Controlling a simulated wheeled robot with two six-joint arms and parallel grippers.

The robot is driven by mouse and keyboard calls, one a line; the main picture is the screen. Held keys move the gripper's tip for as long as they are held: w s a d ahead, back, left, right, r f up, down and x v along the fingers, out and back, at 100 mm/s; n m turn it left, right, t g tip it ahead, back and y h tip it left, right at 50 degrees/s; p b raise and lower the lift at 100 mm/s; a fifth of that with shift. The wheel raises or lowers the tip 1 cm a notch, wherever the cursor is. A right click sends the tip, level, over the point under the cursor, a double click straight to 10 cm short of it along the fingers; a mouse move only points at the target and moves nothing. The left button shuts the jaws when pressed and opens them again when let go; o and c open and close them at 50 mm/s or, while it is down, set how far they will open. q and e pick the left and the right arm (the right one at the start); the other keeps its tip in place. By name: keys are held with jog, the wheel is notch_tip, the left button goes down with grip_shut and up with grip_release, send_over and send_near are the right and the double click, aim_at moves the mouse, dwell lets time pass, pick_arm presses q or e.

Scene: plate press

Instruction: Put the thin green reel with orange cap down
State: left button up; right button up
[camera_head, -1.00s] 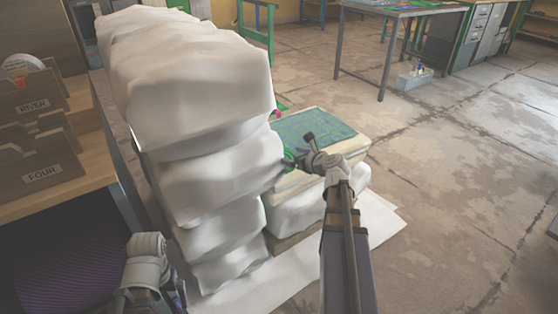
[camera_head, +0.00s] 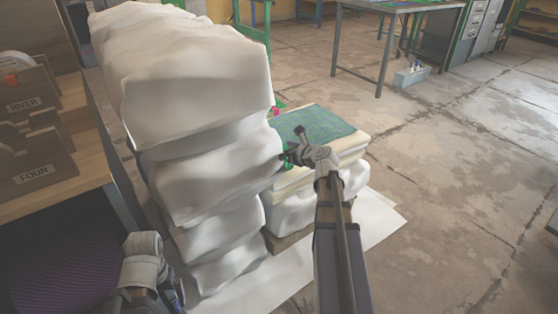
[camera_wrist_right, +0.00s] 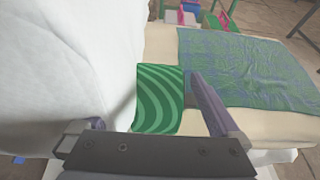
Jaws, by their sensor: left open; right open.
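The green reel (camera_wrist_right: 157,98) shows in the right wrist view as a striped, two-tone green piece. It is on the cream top of the low stack, between the white pile and a green-blue cloth (camera_wrist_right: 245,68). No orange cap is visible. My right gripper (camera_wrist_right: 150,108) is open, its fingers apart on either side of the reel; I cannot tell whether they touch it. In the head view a small green part of the reel (camera_head: 289,149) shows beside my right gripper (camera_head: 291,155), which hides much of it. My left gripper (camera_head: 150,296) is open and empty, low at the left.
A tall pile of white wrapped bundles (camera_head: 195,85) stands close left of my right gripper. A wooden desk (camera_head: 75,187) with labelled file boxes (camera_head: 35,150) is at the left. A metal table (camera_head: 385,8) stands behind. The floor at the right is clear.

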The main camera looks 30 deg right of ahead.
aim_at(274, 147)
jog(key=b+x, duration=0.2)
jog(key=x, duration=0.3)
jog(key=shift+f, duration=0.25)
jog(key=shift+s+r, duration=0.1)
grip_shut()
dwell(0.4)
